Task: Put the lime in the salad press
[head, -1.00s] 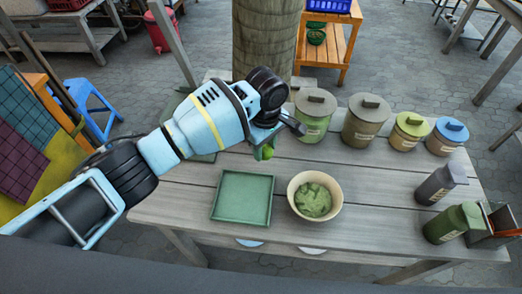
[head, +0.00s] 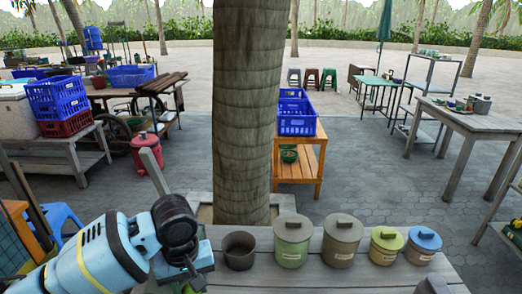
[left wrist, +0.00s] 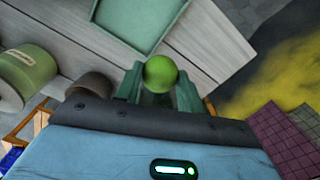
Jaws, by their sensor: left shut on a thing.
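The green lime (left wrist: 161,73) is between the two fingers of my left gripper (left wrist: 158,90) in the left wrist view. The gripper is shut on it. In the head view my left gripper (head: 187,280) is at the bottom edge, and the lime cannot be made out there. A dark open clay pot (head: 239,252), which looks like the mortar or press, stands on the table to the right of the gripper, apart from it. A brown round thing (left wrist: 91,84), probably the same pot, is partly hidden behind the gripper body in the wrist view.
Several lidded canisters stand right of the pot, the nearest a green one (head: 292,243). A green tray (left wrist: 138,18) lies on the grey plank table (left wrist: 215,40). A thick palm trunk (head: 243,110) rises behind the table.

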